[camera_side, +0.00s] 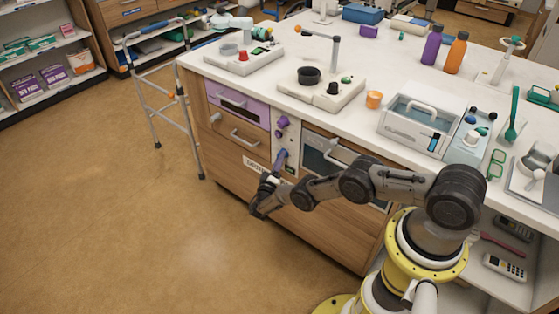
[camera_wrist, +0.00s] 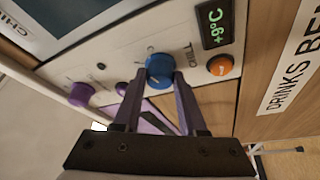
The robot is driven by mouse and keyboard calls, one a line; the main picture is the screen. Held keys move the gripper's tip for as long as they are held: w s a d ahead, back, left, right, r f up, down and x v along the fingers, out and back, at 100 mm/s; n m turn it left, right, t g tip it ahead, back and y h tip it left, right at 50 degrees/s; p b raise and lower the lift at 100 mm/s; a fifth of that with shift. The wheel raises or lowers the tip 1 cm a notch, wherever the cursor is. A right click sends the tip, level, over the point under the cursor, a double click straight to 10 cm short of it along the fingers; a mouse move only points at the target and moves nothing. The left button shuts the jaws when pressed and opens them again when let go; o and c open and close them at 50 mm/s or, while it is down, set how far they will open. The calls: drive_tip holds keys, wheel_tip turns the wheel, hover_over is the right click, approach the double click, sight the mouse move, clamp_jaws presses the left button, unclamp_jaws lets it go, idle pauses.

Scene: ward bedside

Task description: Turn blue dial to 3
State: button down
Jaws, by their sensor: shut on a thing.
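The blue dial (camera_wrist: 159,72) sits on a white control panel in the wrist view, with a label reading "CHILL" beside it. My gripper (camera_wrist: 159,85) reaches up to it, and its two purple-grey fingers are shut on the dial's sides. In the side view my gripper (camera_side: 278,160) is at the lower part of the narrow panel on the cabinet front, and the dial is mostly hidden there. The number the dial points to is too small to read.
Purple knobs (camera_wrist: 81,95) are on the same panel. A purple drawer (camera_side: 238,103) and a glass-fronted door (camera_side: 325,156) flank the panel.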

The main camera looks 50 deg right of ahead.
drive_tip(key=shift+a, duration=0.1)
drive_tip(key=shift+c, duration=2.3)
unclamp_jaws()
drive_tip(key=v, duration=1.3)
drive_tip(key=shift+a, duration=0.35)
drive_tip(key=shift+s, duration=0.1)
